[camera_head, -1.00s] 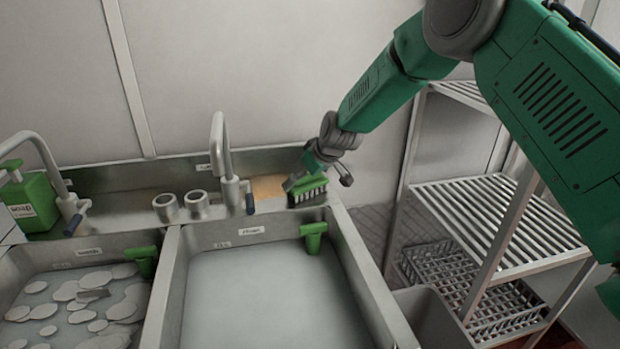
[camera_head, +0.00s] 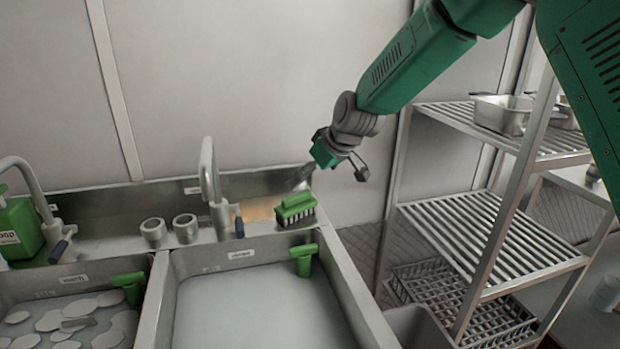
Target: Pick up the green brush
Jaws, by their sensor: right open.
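The green brush (camera_head: 296,207) with pale bristles sits on the back ledge of the sink, at its right end, behind the right basin. My right gripper (camera_head: 303,177) is above and slightly behind the brush, apart from it. Its jaws are open with nothing seen in them, though its fingers are small and partly blurred against the steel backsplash. My left gripper is out of the picture.
The right basin (camera_head: 255,310) holds cloudy water and has a green handle (camera_head: 303,259) at its back rim. The left basin holds several pale discs. A faucet (camera_head: 213,190) and two metal cups stand left of the brush. A slatted rack (camera_head: 470,225) stands at right.

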